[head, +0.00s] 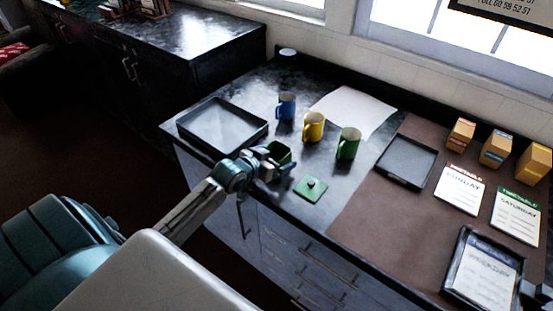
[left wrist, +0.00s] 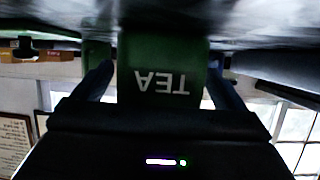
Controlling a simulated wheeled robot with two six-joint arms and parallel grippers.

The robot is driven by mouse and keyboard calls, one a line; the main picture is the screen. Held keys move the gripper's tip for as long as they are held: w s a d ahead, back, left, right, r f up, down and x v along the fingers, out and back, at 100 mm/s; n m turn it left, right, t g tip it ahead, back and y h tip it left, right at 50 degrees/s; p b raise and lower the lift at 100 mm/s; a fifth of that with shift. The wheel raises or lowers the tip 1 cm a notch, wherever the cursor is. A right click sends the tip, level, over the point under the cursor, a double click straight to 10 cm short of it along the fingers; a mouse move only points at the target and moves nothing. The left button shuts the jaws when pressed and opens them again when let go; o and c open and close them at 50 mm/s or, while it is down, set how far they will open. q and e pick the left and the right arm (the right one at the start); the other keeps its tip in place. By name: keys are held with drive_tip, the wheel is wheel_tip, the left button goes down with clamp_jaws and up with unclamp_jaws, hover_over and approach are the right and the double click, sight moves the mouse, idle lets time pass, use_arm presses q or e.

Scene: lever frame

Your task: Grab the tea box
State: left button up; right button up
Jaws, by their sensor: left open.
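The tea box (head: 280,151) is a green open-topped box near the front edge of the dark counter in the head view, partly hidden by my gripper. In the left wrist view the tea box (left wrist: 160,82) shows its "TEA" lettering upside down. My left gripper (head: 268,160) is open at the box. In the left wrist view the fingers of my left gripper (left wrist: 162,90) stand on either side of the box; contact cannot be told. A green square lid with a dark knob (head: 311,188) lies on the counter. A dark part at the lower right corner may be my right gripper (head: 537,296).
Blue (head: 286,106), yellow (head: 314,127) and green (head: 348,144) mugs stand behind the tea box. A black tray (head: 222,126) lies left of it, another tray (head: 407,161) right. Small boxes (head: 495,148) and day cards (head: 460,190) are farther right. A white sheet (head: 353,108) lies behind.

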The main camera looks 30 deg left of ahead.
use_arm(q)
drive_tip(key=shift+w+d+f, duration=0.1)
drive_tip(key=shift+w+f, duration=0.1)
drive_tip(key=shift+w, duration=0.2)
drive_tip(key=shift+c, duration=0.4)
drive_tip(key=c, duration=1.1)
drive_tip(key=shift+c, duration=0.6)
drive_tip(key=shift+r, duration=0.15)
